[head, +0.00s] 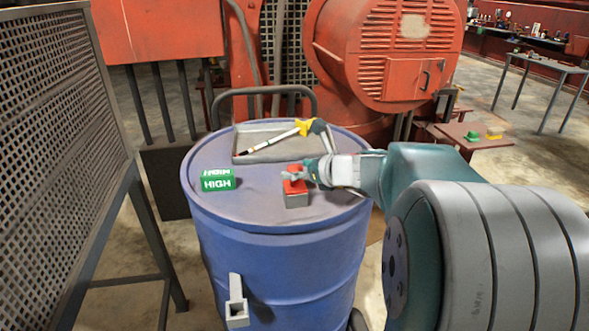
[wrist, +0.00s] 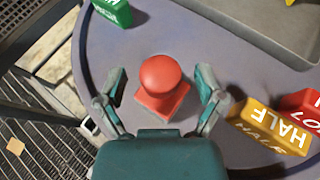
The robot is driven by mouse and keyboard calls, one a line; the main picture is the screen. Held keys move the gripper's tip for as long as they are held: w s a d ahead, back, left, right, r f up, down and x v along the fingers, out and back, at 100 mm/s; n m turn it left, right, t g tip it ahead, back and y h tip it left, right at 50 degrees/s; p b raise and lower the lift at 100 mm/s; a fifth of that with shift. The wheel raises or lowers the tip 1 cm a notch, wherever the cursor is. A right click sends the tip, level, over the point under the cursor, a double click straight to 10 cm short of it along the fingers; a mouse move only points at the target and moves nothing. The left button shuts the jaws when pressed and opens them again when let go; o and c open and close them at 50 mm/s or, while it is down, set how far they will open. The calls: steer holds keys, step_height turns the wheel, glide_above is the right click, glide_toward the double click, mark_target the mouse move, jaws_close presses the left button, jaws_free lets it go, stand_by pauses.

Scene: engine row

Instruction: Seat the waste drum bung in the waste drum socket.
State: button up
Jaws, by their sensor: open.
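The red bung (wrist: 162,82) has a round knob on a square red plate. I cannot tell whether that block is the socket, or how deep the bung sits. My gripper (wrist: 163,88) is open, with one finger on each side of the knob and gaps showing. In the head view my gripper (head: 298,173) is at the red top and partly hides the knob.
The blue drum (head: 275,270) carries a grey tray (head: 243,139) and a green HIGH block (head: 217,180). A yellow HALF block (wrist: 272,128) and a red block (wrist: 300,102) lie close to my right-hand finger. A mesh panel (head: 55,130) stands at left.

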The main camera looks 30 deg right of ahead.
steer(key=v, duration=1.1)
